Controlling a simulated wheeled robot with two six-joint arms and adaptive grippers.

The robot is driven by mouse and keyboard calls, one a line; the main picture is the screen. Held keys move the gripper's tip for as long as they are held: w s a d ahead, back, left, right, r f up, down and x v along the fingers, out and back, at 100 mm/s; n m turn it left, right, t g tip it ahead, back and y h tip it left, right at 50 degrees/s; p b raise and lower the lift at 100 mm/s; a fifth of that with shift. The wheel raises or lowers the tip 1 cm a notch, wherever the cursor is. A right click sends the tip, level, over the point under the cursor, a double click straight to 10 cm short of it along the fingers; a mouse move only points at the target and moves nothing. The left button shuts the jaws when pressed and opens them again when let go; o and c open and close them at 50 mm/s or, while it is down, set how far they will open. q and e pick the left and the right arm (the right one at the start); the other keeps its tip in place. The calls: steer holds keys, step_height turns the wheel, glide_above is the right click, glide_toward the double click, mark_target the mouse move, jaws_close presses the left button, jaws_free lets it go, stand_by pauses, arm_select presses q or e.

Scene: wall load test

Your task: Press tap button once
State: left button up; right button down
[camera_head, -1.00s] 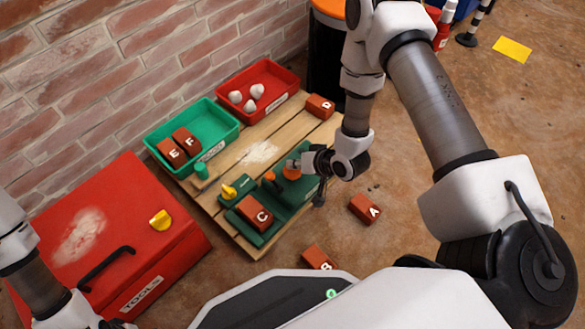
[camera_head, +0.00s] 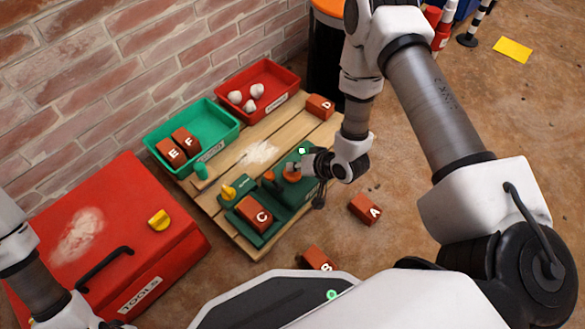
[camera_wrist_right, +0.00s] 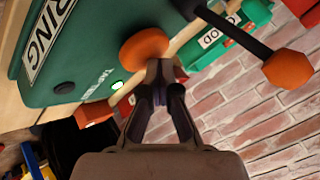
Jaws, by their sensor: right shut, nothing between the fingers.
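The orange round tap button (camera_head: 291,176) sits on the green tester (camera_head: 284,218) on the pallet. It shows larger in the right wrist view (camera_wrist_right: 143,46). My right gripper (camera_head: 297,168) is shut and empty, with its tips (camera_wrist_right: 160,68) at the button's edge; they look in contact, but I cannot tell how far the button is pressed. A small green light (camera_wrist_right: 117,85) glows on the tester beside the button and also shows in the head view (camera_head: 302,151). My left arm enters at lower left; its gripper is out of view.
Brick C (camera_head: 257,215) rests on the tester. A lever with an orange knob (camera_wrist_right: 288,69) stands near the button. A green bin (camera_head: 228,133), a red bin (camera_head: 291,82) and a red toolbox (camera_head: 185,247) are around. Bricks A (camera_head: 364,208) and B (camera_head: 317,258) lie on the floor.

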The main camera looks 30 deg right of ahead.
mark_target(295, 173)
steer(key=shift+r, duration=0.1)
steer(key=shift+r+p, duration=1.15)
steer(key=shift+p, duration=0.05)
step_height(295, 173, up, 5)
steer(key=p, duration=0.4)
steer(key=shift+p, duration=0.35)
